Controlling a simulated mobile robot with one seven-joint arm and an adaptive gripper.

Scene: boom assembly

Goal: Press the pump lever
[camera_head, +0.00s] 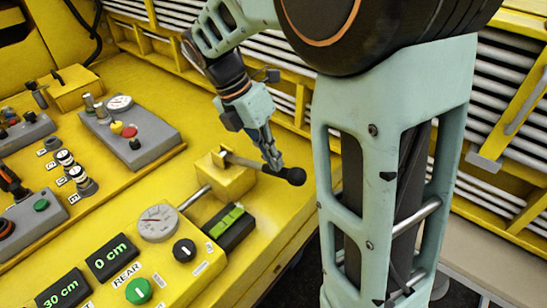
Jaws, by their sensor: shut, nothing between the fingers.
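The pump lever (258,166) is a grey bar with a black ball knob (295,176) at its right end. It comes out of a yellow block (222,175) on the yellow panel and points to the right, close to level. My gripper (274,162) is shut and empty, pointing down. Its fingertips overlap the lever in the picture, just left of the knob. I cannot tell whether they touch it.
A round gauge (158,223), a green-lit box (230,227) and a black knob (184,250) stand below the lever. Displays read 0 cm (111,257) and 30 cm (63,292). Grey control boxes (133,135) lie to the left. Slatted racks (280,55) line the back.

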